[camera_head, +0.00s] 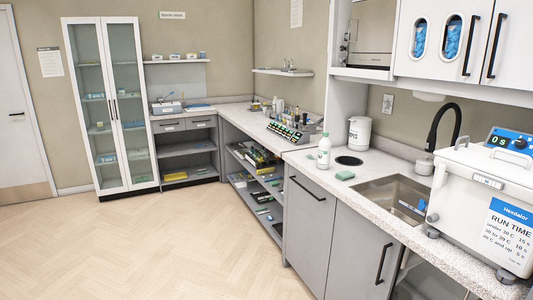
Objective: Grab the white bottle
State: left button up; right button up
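A white bottle (323,151) with a green cap stands upright on the speckled counter (312,172), near its front edge. It has a pale green marking on its front. A round dark opening in the counter lies just to its right. Neither of my grippers shows in the head view.
A green sponge (345,175) lies right of the bottle, before the sink (398,196). A white wipes tub (359,134) stands behind. A large white machine (485,205) fills the counter's right end. Grey cabinets (335,240) front the counter. The wooden floor (170,245) at left is clear.

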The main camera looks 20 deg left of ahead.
aim_at(325, 145)
jog(key=u, duration=0.35)
jog(key=i+j, duration=0.1)
jog(key=j, duration=0.3)
jog(key=i+j+u, duration=0.25)
jog(key=i, duration=0.3)
jog(key=i+j+u, duration=0.25)
jog(key=i, duration=0.35)
jog(key=l, duration=0.1)
